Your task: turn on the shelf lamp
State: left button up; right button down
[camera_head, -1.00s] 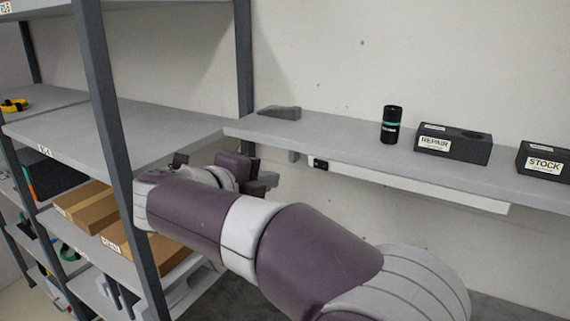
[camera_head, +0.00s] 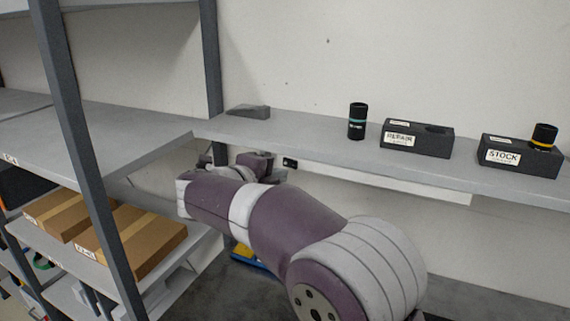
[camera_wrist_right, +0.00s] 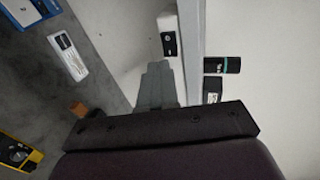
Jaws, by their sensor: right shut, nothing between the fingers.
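The shelf lamp (camera_head: 385,183) is a long white bar under the front of the wall shelf. Its black switch (camera_head: 290,162) is at the left end. In the right wrist view the lamp's end (camera_wrist_right: 167,21) and switch (camera_wrist_right: 169,43) lie just beyond my fingertips. My right gripper (camera_head: 276,174) is just left of and below the switch in the head view, partly hidden by my own wrist. In the wrist view its fingers (camera_wrist_right: 158,70) are together and empty, apparently short of the switch; contact is unclear. No glow shows on the lamp. My left gripper is out of view.
The wall shelf (camera_head: 330,142) holds a black can (camera_head: 357,121), a REPAIR box (camera_head: 416,140) and a STOCK box (camera_head: 517,158). A dark rack post (camera_head: 80,150) and cardboard boxes (camera_head: 140,240) stand left.

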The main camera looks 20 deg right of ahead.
aim_at(294, 166)
jog(key=shift+w+d+r+p, duration=0.15)
jog(key=shift+w+d, duration=0.15)
jog(key=shift+d, duration=0.25)
jog(key=shift+w+d+r+p, duration=0.15)
jog(key=shift+w+d, duration=0.15)
jog(key=shift+d, duration=0.25)
jog(key=shift+w+d+f, duration=0.2)
jog(key=shift+w+d, duration=0.15)
